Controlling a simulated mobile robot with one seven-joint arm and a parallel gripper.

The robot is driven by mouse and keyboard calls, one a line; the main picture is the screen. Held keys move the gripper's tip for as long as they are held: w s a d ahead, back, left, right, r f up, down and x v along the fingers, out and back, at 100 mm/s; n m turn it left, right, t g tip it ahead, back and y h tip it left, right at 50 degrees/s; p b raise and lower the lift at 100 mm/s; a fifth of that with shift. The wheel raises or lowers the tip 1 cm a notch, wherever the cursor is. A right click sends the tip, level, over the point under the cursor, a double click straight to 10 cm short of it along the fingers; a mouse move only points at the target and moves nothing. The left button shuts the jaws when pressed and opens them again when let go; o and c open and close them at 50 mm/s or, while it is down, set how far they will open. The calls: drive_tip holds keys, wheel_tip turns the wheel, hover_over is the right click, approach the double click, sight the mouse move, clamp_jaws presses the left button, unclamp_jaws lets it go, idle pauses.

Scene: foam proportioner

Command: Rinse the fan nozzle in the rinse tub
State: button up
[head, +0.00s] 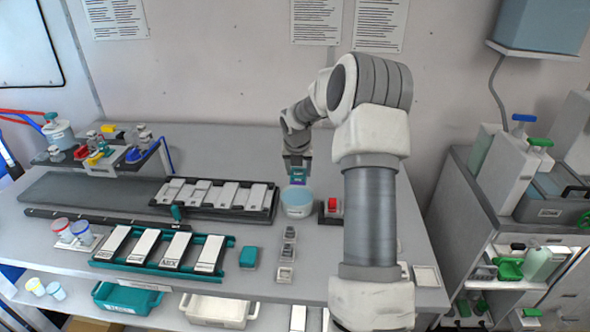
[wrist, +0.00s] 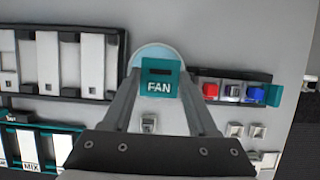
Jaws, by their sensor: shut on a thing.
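My gripper (head: 297,161) is shut on the teal fan nozzle (wrist: 159,83), whose face reads FAN in the wrist view. The nozzle sits between the two fingers. In the head view the nozzle (head: 298,175) is at the far edge of the rinse tub (head: 297,210), a round pale tub with light blue liquid. In the wrist view the tub (wrist: 150,53) shows behind the nozzle, which hides much of it. I cannot tell whether the nozzle touches the liquid.
A black holder with a red piece (head: 332,206) stands right of the tub. Small grey blocks (head: 288,252) lie in a row in front of it. A black tray of white plates (head: 216,196) is close on the left, and a teal rack (head: 162,249) lies nearer.

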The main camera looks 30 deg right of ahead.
sight(297, 182)
drive_tip(key=shift+w+a+f, duration=0.1)
drive_tip(key=shift+w+f, duration=0.05)
drive_tip(key=shift+w, duration=0.1)
drive_tip(key=shift+f+b, duration=0.25)
drive_tip(key=shift+b, duration=0.1)
wheel_tip(297, 182, down, 4)
drive_tip(key=b, duration=0.4)
drive_tip(key=shift+f+b, duration=1.15)
drive_tip(key=shift+f, duration=1.45)
drive_tip(key=shift+w+d+p, duration=0.25)
drive_tip(key=shift+w+p, duration=0.1)
drive_tip(key=shift+p, duration=0.2)
drive_tip(key=shift+s+a, duration=0.2)
drive_tip(key=shift+s, duration=0.05)
